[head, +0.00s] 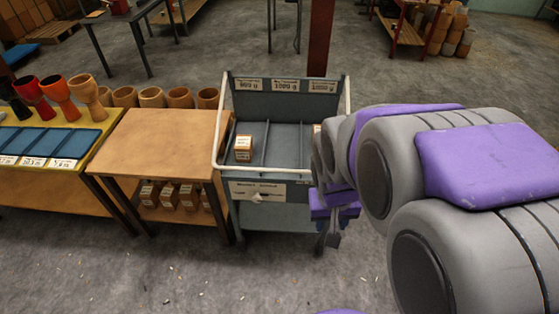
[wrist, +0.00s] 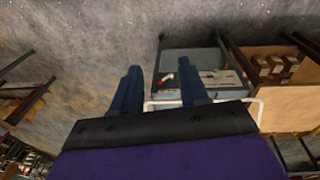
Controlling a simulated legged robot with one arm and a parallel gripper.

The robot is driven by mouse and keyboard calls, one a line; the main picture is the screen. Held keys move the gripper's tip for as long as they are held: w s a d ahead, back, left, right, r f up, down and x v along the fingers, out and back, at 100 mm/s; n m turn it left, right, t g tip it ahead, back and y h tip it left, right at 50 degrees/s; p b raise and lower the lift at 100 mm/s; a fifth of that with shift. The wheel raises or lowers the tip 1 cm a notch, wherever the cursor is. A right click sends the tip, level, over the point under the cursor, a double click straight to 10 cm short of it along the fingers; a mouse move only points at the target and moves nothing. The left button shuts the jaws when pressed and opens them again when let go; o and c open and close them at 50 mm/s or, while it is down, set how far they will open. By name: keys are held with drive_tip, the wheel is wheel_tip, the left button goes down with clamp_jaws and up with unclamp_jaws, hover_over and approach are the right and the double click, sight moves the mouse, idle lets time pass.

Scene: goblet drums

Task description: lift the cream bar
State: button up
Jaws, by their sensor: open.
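The cream bar (head: 262,169) is a thin bent tube on the grey-blue cart. In the head view its front stretch runs level across the cart's front edge, and its side arms slope up to the back panel. It also shows in the wrist view (wrist: 232,100), partly hidden behind my gripper. My gripper (head: 328,238) hangs at the cart's front right corner, below the bar's right end, which my arm hides. In the wrist view my gripper (wrist: 158,70) has its two dark fingers spread with nothing held between them.
The cart's divided tray (head: 284,150) holds a small labelled box (head: 243,148). A wooden table (head: 155,143) stands left of the cart, with boxes on its lower shelf. Goblet drums (head: 84,92) stand farther left. The floor (head: 190,275) in front is mostly clear.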

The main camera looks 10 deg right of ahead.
drive_tip(key=w+d+f+m+t+p, duration=0.1)
drive_tip(key=w+d+f+t, duration=0.4)
drive_tip(key=w, duration=0.6)
drive_tip(key=w+d+f+m+p, duration=0.1)
drive_tip(key=w+d+f, duration=0.1)
drive_tip(key=w+f, duration=0.7)
drive_tip(key=w+d+f+m+t+p, duration=0.1)
drive_tip(key=w+d+f+t, duration=0.3)
drive_tip(key=w, duration=0.8)
drive_tip(key=a+f+m+t+y+p, duration=0.1)
drive_tip(key=a+f+m+t+y, duration=0.15)
drive_tip(key=f, duration=0.45)
drive_tip(key=a+f+m+t+y+p, duration=0.1)
drive_tip(key=a+f+m+t+y, duration=0.2)
drive_tip(key=f, duration=0.5)
drive_tip(key=s+a+m+t+h+p, duration=0.1)
drive_tip(key=s+a+m+t+h, duration=0.1)
drive_tip(key=s+a+m+t, duration=0.3)
drive_tip(key=shift+g+y, duration=0.25)
drive_tip(key=b+x, duration=0.3)
drive_tip(key=x, duration=0.2)
drive_tip(key=b+x, duration=0.4)
drive_tip(key=x, duration=0.2)
drive_tip(key=b+x, duration=0.4)
drive_tip(key=x, duration=0.2)
drive_tip(key=shift+w+d+f, duration=0.15)
drive_tip(key=shift+d+f, duration=0.05)
drive_tip(key=shift+d, duration=0.05)
